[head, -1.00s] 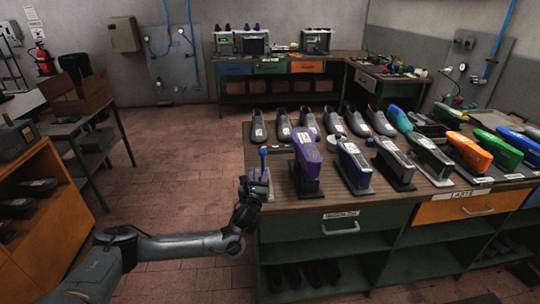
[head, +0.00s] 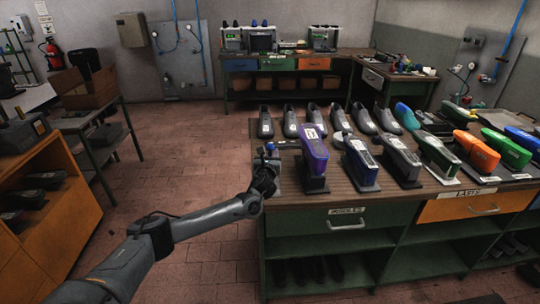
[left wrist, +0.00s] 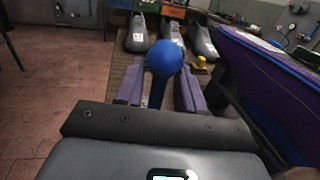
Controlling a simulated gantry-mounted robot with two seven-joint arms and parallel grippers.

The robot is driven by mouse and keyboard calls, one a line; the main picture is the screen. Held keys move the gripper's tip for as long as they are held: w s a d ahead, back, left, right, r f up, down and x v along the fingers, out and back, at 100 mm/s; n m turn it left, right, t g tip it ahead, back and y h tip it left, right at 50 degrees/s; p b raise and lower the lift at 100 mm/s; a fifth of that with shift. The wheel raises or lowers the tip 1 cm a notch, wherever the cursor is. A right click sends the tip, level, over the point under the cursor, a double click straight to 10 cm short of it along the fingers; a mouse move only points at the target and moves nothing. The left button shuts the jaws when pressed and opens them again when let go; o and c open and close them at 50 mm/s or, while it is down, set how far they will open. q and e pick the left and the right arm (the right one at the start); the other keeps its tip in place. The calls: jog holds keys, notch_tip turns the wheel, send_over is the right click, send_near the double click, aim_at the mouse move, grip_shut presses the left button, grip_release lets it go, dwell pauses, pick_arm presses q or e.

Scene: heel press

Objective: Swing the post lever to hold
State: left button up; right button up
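The post lever is a blue lever with a round knob. In the head view its blue top (head: 271,147) shows at the table's front left corner, just left of the purple last (head: 315,150). In the left wrist view the ball knob (left wrist: 165,57) and part of its stem lie between my fingers. My left gripper (head: 266,168) is at the lever; in the wrist view (left wrist: 160,90) its fingers stand apart on either side of the stem, with narrow gaps. The lever's base is largely hidden by the gripper. My right gripper is not in view.
Several shoe lasts stand in a row to the right, with grey shoes (head: 338,117) behind them. A blue-grey bar (head: 288,145) shows between knob and purple last. The table (head: 385,192) has drawers below its front edge. The floor left of it is clear.

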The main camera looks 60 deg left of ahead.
pick_arm(q)
jog(key=shift+w+a, duration=0.1)
jog(key=shift+a, duration=0.05)
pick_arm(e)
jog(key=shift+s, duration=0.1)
pick_arm(q)
grip_shut()
